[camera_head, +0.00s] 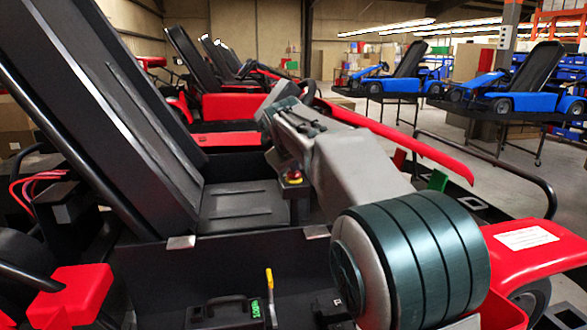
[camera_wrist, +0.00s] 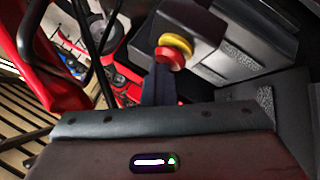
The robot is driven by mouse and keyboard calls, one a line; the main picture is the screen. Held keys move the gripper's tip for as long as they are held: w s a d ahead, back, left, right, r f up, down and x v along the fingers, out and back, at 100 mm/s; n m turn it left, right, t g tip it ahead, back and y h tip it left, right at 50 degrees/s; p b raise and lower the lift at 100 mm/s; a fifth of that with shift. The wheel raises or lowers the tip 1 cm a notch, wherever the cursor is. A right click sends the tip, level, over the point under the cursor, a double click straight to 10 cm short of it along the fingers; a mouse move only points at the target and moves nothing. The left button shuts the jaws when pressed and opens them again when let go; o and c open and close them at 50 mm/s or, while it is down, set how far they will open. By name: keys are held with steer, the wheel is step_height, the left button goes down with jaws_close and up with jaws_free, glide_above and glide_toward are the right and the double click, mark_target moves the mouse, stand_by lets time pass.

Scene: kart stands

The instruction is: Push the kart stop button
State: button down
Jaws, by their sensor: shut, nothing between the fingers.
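The kart stop button is a red knob on a yellow ring. It shows in the head view (camera_head: 294,177) on a dark post beside the black seat, and in the wrist view (camera_wrist: 171,55) at upper middle, on a dark box. My gripper (camera_wrist: 161,78) is shut and empty. In the wrist view its dark fingertips appear just below the button's red face, close to it; I cannot tell whether they touch. In the head view my arm reaches over the kart (camera_head: 240,205) with its end above the button, and the fingertips cannot be made out.
The kart's tall black seat back (camera_head: 100,90) rises at left in the head view. A red side bar (camera_head: 400,135) and a black tube rail (camera_head: 500,165) lie at right. More red karts stand behind, and blue karts (camera_head: 400,75) sit on stands at back right.

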mark_target(293, 173)
steer(key=shift+f, duration=0.8)
steer(key=r+p, duration=0.3)
steer(key=r, duration=0.1)
steer(key=r+p, duration=0.2)
steer(key=shift+w+r+p, duration=0.15)
steer(key=shift+w+p, duration=0.15)
steer(key=shift+a, duration=0.1)
